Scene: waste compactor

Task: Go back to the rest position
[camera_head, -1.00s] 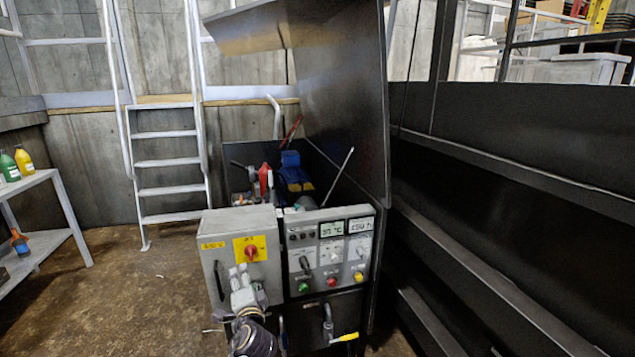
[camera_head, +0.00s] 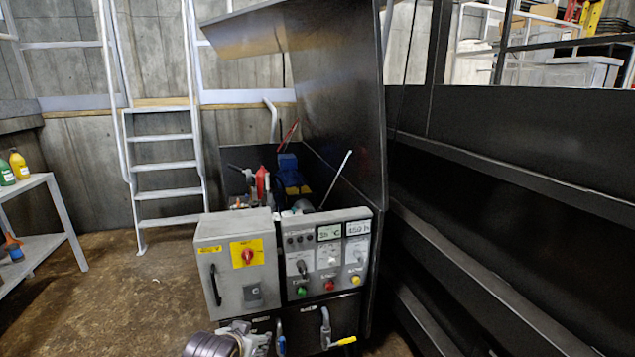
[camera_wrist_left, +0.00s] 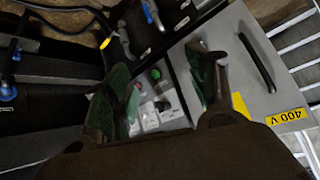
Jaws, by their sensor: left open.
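My left gripper (camera_head: 248,338) is low at the bottom of the head view, below the grey switch cabinet (camera_head: 205,262). In the left wrist view its two fingers (camera_wrist_left: 165,92) are spread apart with nothing between them. The cabinet has a red rotary switch on a yellow plate (camera_head: 247,253), a black handle and a small dark switch (camera_head: 253,291). Beside it is the control panel (camera_head: 330,222) with two displays and green, red and yellow buttons. My right gripper is not in view.
Hoses or handles (camera_head: 326,325) hang on the dark front below the panel, close to the gripper. A tall dark panel (camera_head: 340,90) rises behind. A white ladder (camera_head: 165,167) and a shelf with bottles (camera_head: 38,178) stand left. Open floor (camera_head: 130,300) lies between.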

